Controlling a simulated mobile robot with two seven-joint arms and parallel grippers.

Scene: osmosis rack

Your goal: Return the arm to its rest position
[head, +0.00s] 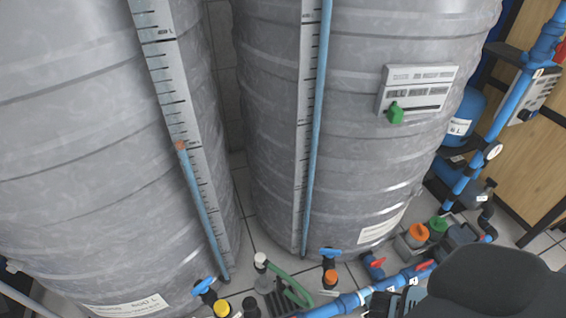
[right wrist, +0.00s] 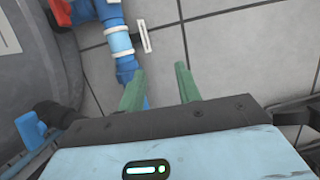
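My right gripper (right wrist: 160,72) shows in the right wrist view with its two green fingers apart and only floor visible between them. A blue pipe (right wrist: 117,42) lies beyond the left finger, and I cannot tell how far apart they are. In the head view a dark rounded part of my right arm (head: 495,285) fills the bottom right corner, over the pipework. The right gripper's fingers cannot be made out there. My left arm and left gripper are in neither view.
Two large grey tanks (head: 90,150) (head: 350,130) fill the left and middle. Blue piping with red-handled valves (head: 375,265) runs along the floor in front. Canisters with orange (head: 418,232) and green caps stand at right, near a vertical blue pipe (head: 515,100). Tiled floor (right wrist: 220,40) shows beyond the right gripper.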

